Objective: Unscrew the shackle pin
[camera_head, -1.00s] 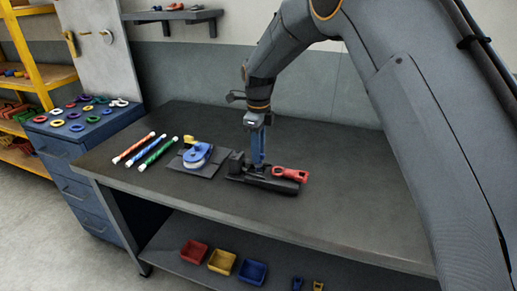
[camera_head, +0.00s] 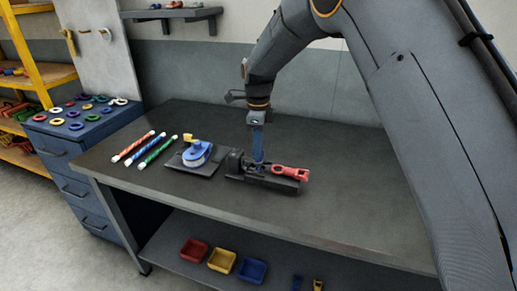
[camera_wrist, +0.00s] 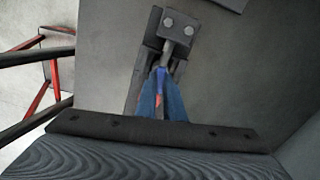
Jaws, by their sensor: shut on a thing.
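A dark fixture (camera_head: 236,164) lies on the workbench, with a red fitting (camera_head: 291,173) on its right end. My gripper (camera_head: 258,160) points down at the fixture's middle, left of the red fitting, its blue fingers close together. In the wrist view the fingers (camera_wrist: 161,82) are shut at the end of a grey rod that runs from a dark clamp block (camera_wrist: 178,25) with two bolt heads. A bit of red shows between the fingers. The shackle pin itself is too small and too covered by the fingers to make out.
A blue and white pulley block (camera_head: 196,153) sits on a dark plate left of the fixture. Several coloured rope pieces (camera_head: 145,149) lie further left. Small bins (camera_head: 222,260) stand on the lower shelf. The right of the bench (camera_head: 350,190) is clear.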

